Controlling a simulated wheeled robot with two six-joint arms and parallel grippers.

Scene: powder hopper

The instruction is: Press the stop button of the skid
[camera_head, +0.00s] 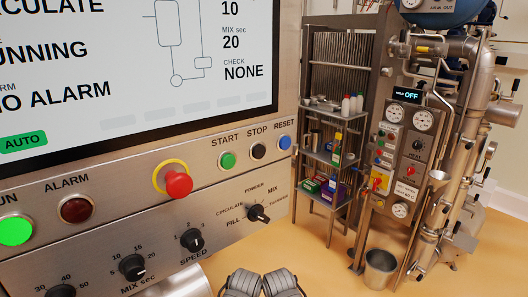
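The large control panel (120,225) fills the left. Its black button (258,151) under the label STOP sits between the green START button (227,160) and the blue RESET button (285,142). A red mushroom button (178,184) with a yellow collar is lower left of them. Nothing touches or covers these buttons. The skid-like machine (418,150) at the right has its own small panel with gauges, small buttons and a display reading OFF. Two dark grey ribbed parts (243,283) of mine show at the bottom edge; no gripper fingertips are visible.
The screen (130,60) above the buttons reads RUNNING and NO ALARM. Lower knobs (192,240) stick out of the panel. A shelf rack (335,110) stands behind, and a metal bucket (380,268) on the floor. Open floor lies between panel and rack.

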